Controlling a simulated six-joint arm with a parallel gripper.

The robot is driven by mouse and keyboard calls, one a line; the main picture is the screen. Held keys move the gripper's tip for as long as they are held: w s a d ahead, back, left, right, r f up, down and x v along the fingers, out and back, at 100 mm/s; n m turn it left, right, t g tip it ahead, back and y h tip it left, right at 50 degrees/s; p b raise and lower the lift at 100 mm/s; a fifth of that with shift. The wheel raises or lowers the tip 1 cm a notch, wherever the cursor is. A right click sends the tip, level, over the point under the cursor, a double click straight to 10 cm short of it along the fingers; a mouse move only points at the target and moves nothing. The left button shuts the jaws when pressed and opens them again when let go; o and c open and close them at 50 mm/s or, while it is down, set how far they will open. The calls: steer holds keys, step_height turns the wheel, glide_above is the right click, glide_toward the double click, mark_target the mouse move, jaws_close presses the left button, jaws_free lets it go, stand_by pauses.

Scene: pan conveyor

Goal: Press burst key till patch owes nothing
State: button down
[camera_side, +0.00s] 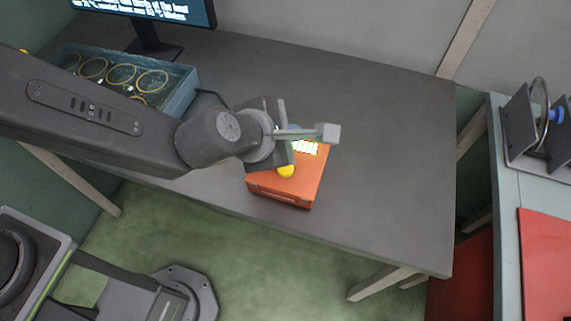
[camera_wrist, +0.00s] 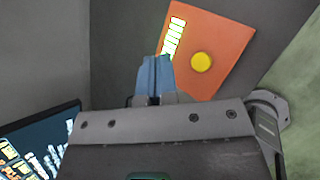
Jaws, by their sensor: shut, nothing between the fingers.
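An orange box (camera_side: 283,188) lies on the grey table, and it also shows in the wrist view (camera_wrist: 225,40). A round yellow button (camera_wrist: 201,62) sits on its top; in the side view the button (camera_side: 286,171) shows just below my gripper's body. A pale display strip with several green-edged bars (camera_wrist: 174,38) is on the box beside the button, and it shows in the side view (camera_side: 305,147). My gripper (camera_wrist: 155,60) is shut and empty. Its blue fingertips appear beside the display strip, left of the button in the wrist view. Contact with the box cannot be told.
A blue tray (camera_side: 184,97) with several yellow rings stands at the back left. A monitor (camera_side: 180,10) with text stands behind it, its lettering too small to read fully. Grey table (camera_side: 390,130) is clear right of the box. A side bench with a red panel (camera_side: 545,255) is at the right.

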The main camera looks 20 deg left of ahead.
mark_target(287, 171)
steer(key=shift+f, duration=3.6)
steer(key=shift+f, duration=0.1)
steer(key=shift+f, duration=0.3)
steer(key=shift+f, duration=0.45)
steer(key=shift+r, duration=0.85)
steer(key=shift+r, duration=2.5)
